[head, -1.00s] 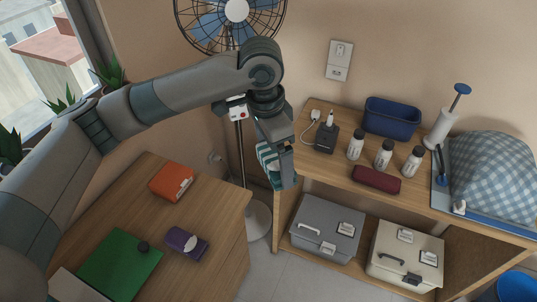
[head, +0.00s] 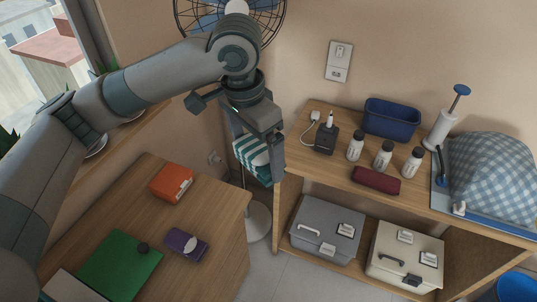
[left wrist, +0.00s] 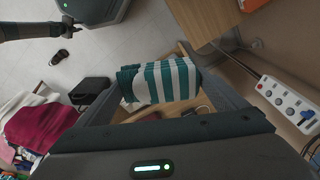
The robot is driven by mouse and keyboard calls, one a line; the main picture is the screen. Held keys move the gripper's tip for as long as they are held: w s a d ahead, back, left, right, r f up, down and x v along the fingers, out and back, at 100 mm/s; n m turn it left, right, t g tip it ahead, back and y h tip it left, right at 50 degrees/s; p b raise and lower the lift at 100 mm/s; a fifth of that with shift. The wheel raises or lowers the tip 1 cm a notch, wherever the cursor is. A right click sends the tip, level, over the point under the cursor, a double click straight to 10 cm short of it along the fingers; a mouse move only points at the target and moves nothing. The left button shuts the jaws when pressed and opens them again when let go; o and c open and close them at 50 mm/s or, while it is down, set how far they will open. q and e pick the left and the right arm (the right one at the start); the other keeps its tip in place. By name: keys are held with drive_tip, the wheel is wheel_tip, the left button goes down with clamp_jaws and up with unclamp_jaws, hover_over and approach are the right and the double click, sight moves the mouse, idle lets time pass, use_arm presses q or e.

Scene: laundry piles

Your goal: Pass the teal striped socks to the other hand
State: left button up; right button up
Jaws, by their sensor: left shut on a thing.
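The teal and white striped socks (head: 250,152) are a folded bundle held in the air between the fingers of my left gripper (head: 262,158), beside the left end of the wooden shelf unit. In the left wrist view the socks (left wrist: 168,82) lie across the gap between both fingers, stripes showing. My left gripper is shut on them. My right gripper is not in the head view. A dark arm, seemingly my right one (left wrist: 72,22), shows small at the upper left of the left wrist view; its jaws are too small to read.
A wooden desk (head: 216,213) at the lower left holds an orange box, a green folder and a purple pack. The shelf top (head: 330,172) carries several bottles, a blue bin (head: 392,119) and a maroon case. A fan (head: 237,20) stands behind my left arm.

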use_arm(q)
drive_tip(key=s+a+r+n, duration=0.4)
drive_tip(key=a+r, duration=0.1)
drive_tip(key=r, duration=0.2)
drive_tip(key=shift+n, duration=0.3)
drive_tip(key=w+d+n+y, duration=0.1)
drive_tip(key=w+d+n, duration=0.3)
drive_tip(key=w+d, duration=0.5)
drive_tip(key=shift+w+d+n, duration=0.2)
drive_tip(key=shift+d+n, duration=0.1)
drive_tip(key=shift+d, duration=0.55)
